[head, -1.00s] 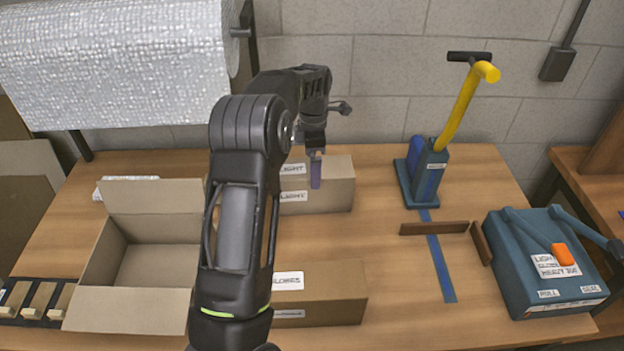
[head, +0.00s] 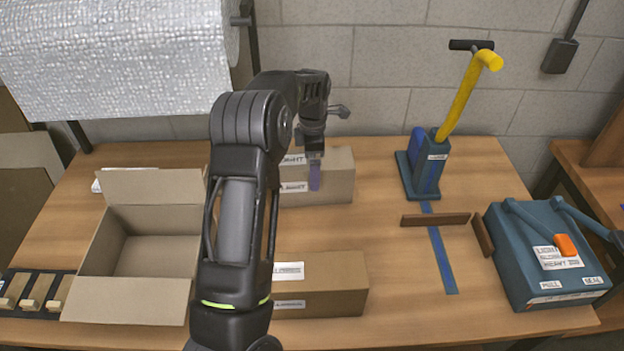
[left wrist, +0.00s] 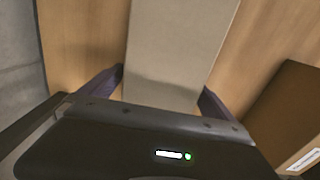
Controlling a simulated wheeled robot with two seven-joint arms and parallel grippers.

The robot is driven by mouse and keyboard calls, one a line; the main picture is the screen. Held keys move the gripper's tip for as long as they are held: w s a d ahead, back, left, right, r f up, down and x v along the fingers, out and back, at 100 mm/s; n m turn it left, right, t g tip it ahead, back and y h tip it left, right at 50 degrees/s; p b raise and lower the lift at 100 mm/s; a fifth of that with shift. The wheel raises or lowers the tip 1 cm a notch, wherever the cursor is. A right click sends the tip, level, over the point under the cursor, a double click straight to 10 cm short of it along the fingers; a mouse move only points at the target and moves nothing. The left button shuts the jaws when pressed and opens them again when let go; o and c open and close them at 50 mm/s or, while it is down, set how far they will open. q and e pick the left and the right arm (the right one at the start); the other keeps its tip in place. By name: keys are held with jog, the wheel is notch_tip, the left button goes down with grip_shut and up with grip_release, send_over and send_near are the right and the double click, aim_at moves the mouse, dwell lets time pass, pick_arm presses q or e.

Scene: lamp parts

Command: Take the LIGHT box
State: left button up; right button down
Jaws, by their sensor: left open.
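The LIGHT box (head: 338,180) is a closed brown carton with white labels, standing at the back middle of the table. My left arm partly covers its left side. My left gripper (head: 314,172) is open, and its purple finger shows in front of the box. In the left wrist view the box (left wrist: 178,50) lies between the two spread fingers (left wrist: 163,88), one at each side. I cannot tell whether either finger touches it. My right gripper is not in view.
A second closed carton (head: 335,290) stands in front, partly behind my arm. An open empty carton (head: 130,307) is to the left. A blue press with a yellow handle (head: 428,175) and a blue machine (head: 530,285) stand to the right. Low brown strips (head: 436,219) lie between.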

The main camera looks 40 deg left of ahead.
pick_arm(q)
notch_tip(320, 180, down, 4)
jog(key=shift+f+b, duration=0.1)
jog(key=shift+b, duration=0.8)
jog(key=shift+s, duration=0.1)
jog(key=shift+c, duration=0.2)
jog(key=c, duration=1.8)
